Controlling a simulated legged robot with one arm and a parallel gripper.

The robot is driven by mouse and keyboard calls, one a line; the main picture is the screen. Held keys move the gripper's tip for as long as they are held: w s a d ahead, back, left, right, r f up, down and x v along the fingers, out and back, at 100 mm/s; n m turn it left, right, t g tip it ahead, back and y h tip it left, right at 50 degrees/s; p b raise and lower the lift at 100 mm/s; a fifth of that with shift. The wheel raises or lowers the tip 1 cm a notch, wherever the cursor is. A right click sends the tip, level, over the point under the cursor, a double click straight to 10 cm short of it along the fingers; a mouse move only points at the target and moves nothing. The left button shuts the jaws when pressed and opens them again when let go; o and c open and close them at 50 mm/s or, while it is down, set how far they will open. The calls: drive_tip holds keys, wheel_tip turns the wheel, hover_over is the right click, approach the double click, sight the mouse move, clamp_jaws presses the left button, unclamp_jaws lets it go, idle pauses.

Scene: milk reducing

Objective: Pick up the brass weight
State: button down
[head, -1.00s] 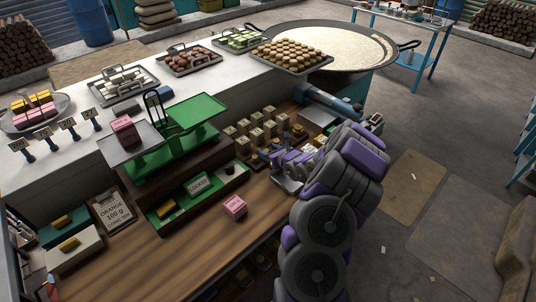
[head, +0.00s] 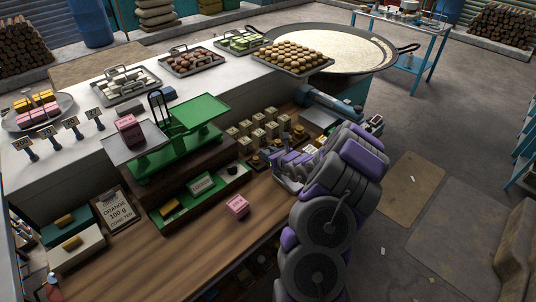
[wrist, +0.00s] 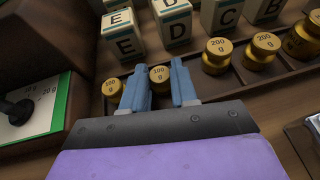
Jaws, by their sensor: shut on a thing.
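Several brass weights stand in a row in a dark wooden rack (wrist: 197,77). The wrist view shows a 100 g brass weight (wrist: 160,75) between the two blue fingertips of my gripper (wrist: 160,86), which is shut on it. This weight still appears at rack level, but I cannot tell whether it touches the rack. Another 100 g weight (wrist: 112,87) stands just left of the fingers, and a 200 g weight (wrist: 217,55) stands to the right. In the head view my gripper (head: 277,170) is at the row's near end, its fingertips partly hidden.
Lettered cream blocks (wrist: 172,22) stand close behind the weights. A green balance scale (head: 185,135) with a pink block (head: 128,129) on its left pan stands to the left. A green-lined tray (head: 201,184) and a pink block (head: 237,207) are nearby. The front counter is mostly clear.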

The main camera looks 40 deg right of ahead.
drive_tip(key=shift+r, duration=0.2)
drive_tip(key=shift+r, duration=0.25)
wheel_tip(320, 180, up, 3)
drive_tip(key=shift+s+d+p, duration=0.1)
drive_tip(key=shift+d+p, duration=0.05)
drive_tip(key=shift+p, duration=0.35)
drive_tip(key=s+a+p, duration=0.1)
drive_tip(key=s+a, duration=0.5)
drive_tip(key=s+a+r+p, duration=0.1)
drive_tip(key=s+a, duration=0.2)
drive_tip(key=shift+s+a+p, duration=0.2)
drive_tip(key=shift+s+p, duration=0.15)
drive_tip(key=shift+s+a+r+p, duration=0.1)
drive_tip(key=shift+r+p, duration=0.1)
drive_tip(key=shift+p, duration=0.55)
drive_tip(key=shift+s+a+p, duration=0.2)
drive_tip(key=shift+p, duration=0.9)
drive_tip(key=s+a+p, duration=0.1)
drive_tip(key=p, duration=0.2)
drive_tip(key=shift+f, duration=0.1)
